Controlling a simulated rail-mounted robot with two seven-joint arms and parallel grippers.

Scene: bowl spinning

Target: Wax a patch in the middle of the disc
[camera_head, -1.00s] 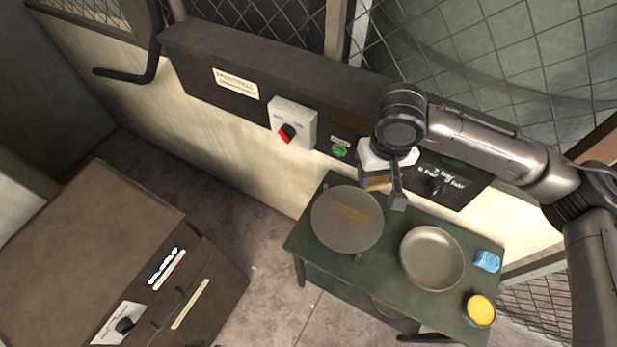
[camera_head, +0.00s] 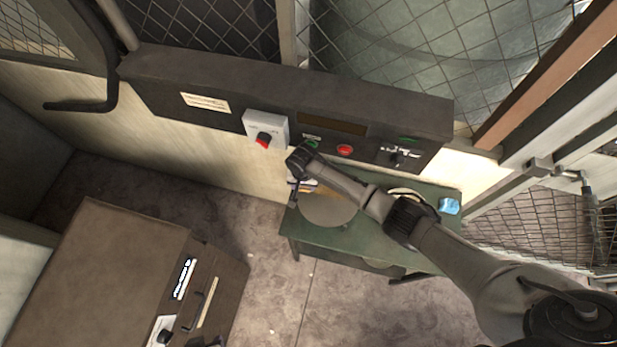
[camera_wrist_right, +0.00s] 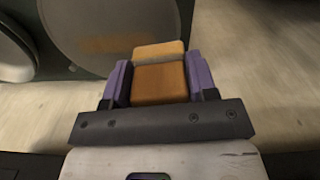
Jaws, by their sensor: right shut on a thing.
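The grey disc (camera_head: 328,211) lies on the green table, partly covered by my right arm. In the wrist view the disc (camera_wrist_right: 82,28) bears a dull brown streak (camera_wrist_right: 112,43) across its middle. My right gripper (camera_head: 300,187) is at the disc's upper left edge in the head view. In the wrist view its purple-padded fingers are shut on an orange-tan wax block (camera_wrist_right: 160,82). The block appears apart from the streak; its height over the disc cannot be told. My left gripper is not in view.
A blue cloth (camera_head: 449,206) lies at the table's right. My arm covers most of the pan and hides the yellow tin.

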